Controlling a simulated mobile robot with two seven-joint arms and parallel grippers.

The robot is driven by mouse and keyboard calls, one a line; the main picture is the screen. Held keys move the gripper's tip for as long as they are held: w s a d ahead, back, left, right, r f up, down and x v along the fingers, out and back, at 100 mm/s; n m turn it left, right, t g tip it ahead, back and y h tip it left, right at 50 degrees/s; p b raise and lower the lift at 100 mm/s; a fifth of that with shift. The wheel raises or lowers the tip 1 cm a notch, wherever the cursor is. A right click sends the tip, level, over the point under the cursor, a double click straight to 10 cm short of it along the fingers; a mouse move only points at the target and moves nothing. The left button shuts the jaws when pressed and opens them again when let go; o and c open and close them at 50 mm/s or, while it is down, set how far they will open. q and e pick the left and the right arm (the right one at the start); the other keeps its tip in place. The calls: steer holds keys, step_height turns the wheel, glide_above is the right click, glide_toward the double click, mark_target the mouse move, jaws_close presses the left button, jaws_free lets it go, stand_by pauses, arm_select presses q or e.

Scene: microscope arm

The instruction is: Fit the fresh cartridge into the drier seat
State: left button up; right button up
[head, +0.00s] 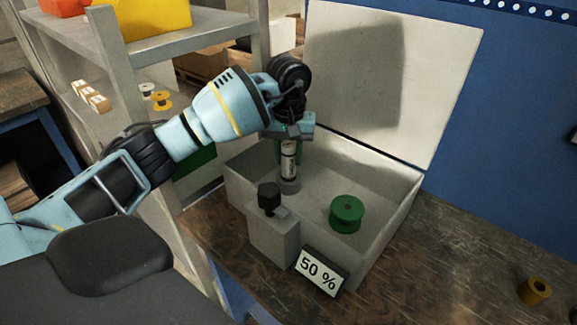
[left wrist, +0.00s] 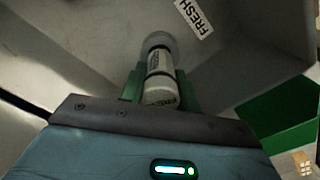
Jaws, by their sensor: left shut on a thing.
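My left gripper (head: 288,148) reaches down into the grey open-lidded box, and its green fingers are shut on a pale cylindrical cartridge (head: 289,163). The cartridge is roughly upright, with its lower end at a round grey seat (head: 290,187) inside the box. I cannot tell whether it is inside the seat or just above it. In the left wrist view, the cartridge (left wrist: 160,88) sits between the fingers, with the round seat (left wrist: 158,42) at its far end. A label reading "FRESH" (left wrist: 193,14) is close to it. My right gripper is not in view.
A green spool (head: 346,213) lies in the box (head: 385,232), right of the seat. A black knob (head: 269,197) and a "50 %" display (head: 319,272) are at the box's front. A yellow-brown spool (head: 534,290) stands on the wooden bench at right. Shelves are behind my arm.

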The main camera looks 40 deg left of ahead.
mark_target(289, 166)
arm_select(q)
steer(key=shift+f, duration=1.85)
steer(key=shift+f, duration=0.1)
steer(key=shift+f, duration=0.1)
steer(key=o, duration=1)
step_height(289, 166, up, 12)
steer(key=shift+r, duration=0.2)
steer(key=shift+s+f, duration=0.1)
